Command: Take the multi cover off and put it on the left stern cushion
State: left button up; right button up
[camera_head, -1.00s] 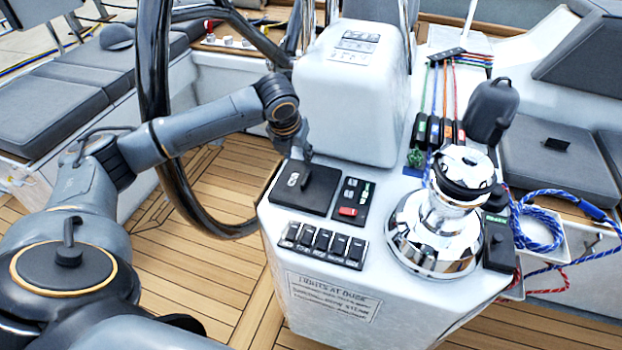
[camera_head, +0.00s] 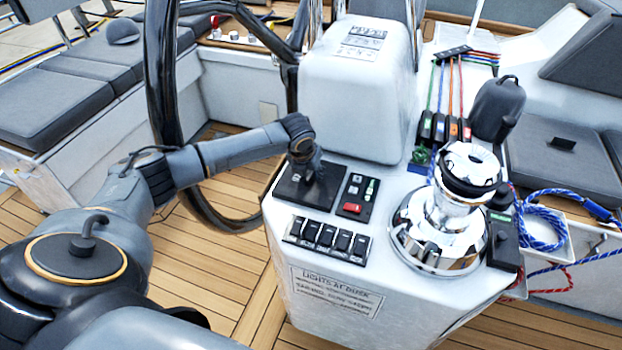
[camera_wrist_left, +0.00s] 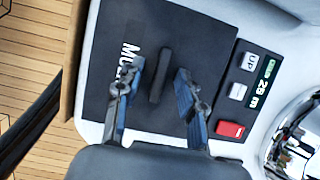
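The multi cover (camera_head: 291,195) is a flat black square plate on the white console, with a raised bar handle. In the left wrist view the cover (camera_wrist_left: 100,80) shows white letters "MU", the rest hidden by a finger. My left gripper (camera_head: 317,176) is right above the cover. In the left wrist view its two fingers (camera_wrist_left: 159,88) are open, one on each side of the bar handle (camera_wrist_left: 160,75), with gaps visible between. Grey cushions (camera_head: 55,105) lie on the bench at the left; their tops are mostly bare. My right gripper is not in view.
A black steering wheel (camera_head: 160,90) stands close behind my left arm, between console and left bench. Beside the cover are a button panel (camera_head: 355,198), a row of switches (camera_head: 327,238) and a chrome winch (camera_head: 440,230). A white pod (camera_head: 358,95) rises behind.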

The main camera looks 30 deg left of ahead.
pick_arm(q)
grip_shut()
jog(key=shift+r, duration=0.15)
